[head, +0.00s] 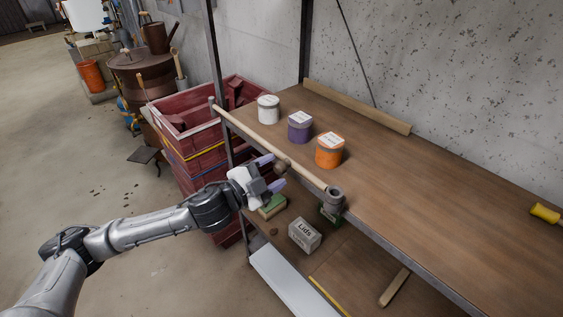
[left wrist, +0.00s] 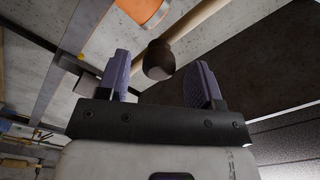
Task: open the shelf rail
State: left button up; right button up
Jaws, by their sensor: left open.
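The shelf rail (head: 255,131) is a pale wooden bar along the front edge of the upper shelf. Its right end sits at a grey cup-like bracket (head: 334,199), its left end at the shelf's left post. A dark brown knob (head: 282,165) sticks out from the rail. My left gripper (head: 271,172) is open, its purple fingers on either side of the knob. In the left wrist view the knob (left wrist: 158,60) lies between the spread fingertips, with the rail (left wrist: 192,17) behind it; a gap shows on each side. My right gripper is not in view.
White (head: 268,109), purple (head: 299,128) and orange (head: 329,151) tins stand on the upper shelf (head: 430,185) behind the rail. A grey "Lids" box (head: 305,235) stands on the lower shelf. Red crates (head: 190,135) are stacked at the left. The floor at left is mostly clear.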

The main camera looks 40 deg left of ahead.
pick_arm(q)
jog(key=shift+w+d+p, duration=0.2)
jog(key=shift+w+p, duration=0.2)
jog(key=shift+w, duration=1.15)
